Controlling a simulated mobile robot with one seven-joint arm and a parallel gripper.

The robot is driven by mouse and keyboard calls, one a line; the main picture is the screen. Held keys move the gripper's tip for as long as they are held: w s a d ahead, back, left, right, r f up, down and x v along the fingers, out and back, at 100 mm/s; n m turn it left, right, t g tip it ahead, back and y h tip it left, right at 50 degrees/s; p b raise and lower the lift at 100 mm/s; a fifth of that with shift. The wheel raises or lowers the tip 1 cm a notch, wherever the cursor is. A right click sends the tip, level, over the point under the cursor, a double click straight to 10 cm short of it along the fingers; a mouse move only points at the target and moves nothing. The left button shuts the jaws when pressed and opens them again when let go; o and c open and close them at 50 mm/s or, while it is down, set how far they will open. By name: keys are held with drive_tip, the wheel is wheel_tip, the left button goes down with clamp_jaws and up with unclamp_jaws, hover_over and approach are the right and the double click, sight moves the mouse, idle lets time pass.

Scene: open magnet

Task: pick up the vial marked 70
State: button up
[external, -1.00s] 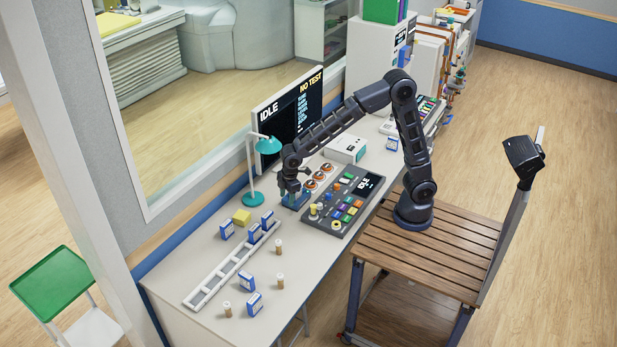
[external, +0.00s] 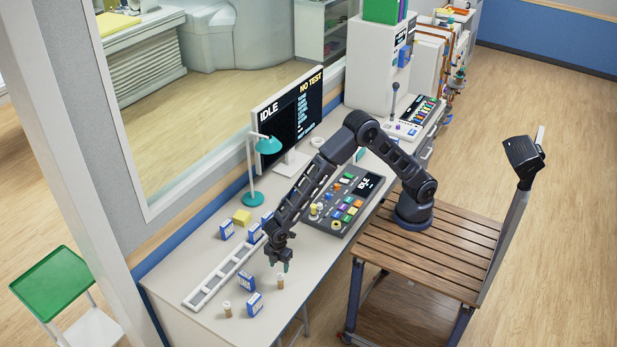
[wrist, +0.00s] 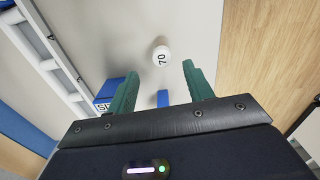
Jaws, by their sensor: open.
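The vial marked 70 shows in the wrist view as a round white cap (wrist: 161,55) with the number on it, standing upright on the bench. In the external view it appears to be the small tan vial (external: 280,282) just below my gripper (external: 281,264). In the wrist view my gripper (wrist: 160,85) is open and empty, its green fingers apart. The cap lies ahead of the fingertips, roughly centred across the gap. I cannot tell the exact height between fingertips and vial.
Another vial (external: 227,309) stands near the bench's front end. Blue-white boxes (external: 246,281) (external: 255,304) stand close by; one also shows beside the left finger (wrist: 107,92). A white rack (external: 205,288) runs along the left. A control panel (external: 345,208) lies behind.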

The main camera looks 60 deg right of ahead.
sight(280, 275)
wheel_tip(280, 275, down, 4)
drive_tip(key=shift+f, duration=0.1)
drive_tip(key=shift+s+a+f, duration=0.15)
drive_tip(key=shift+f, duration=2.35)
drive_tip(key=c, duration=1.1)
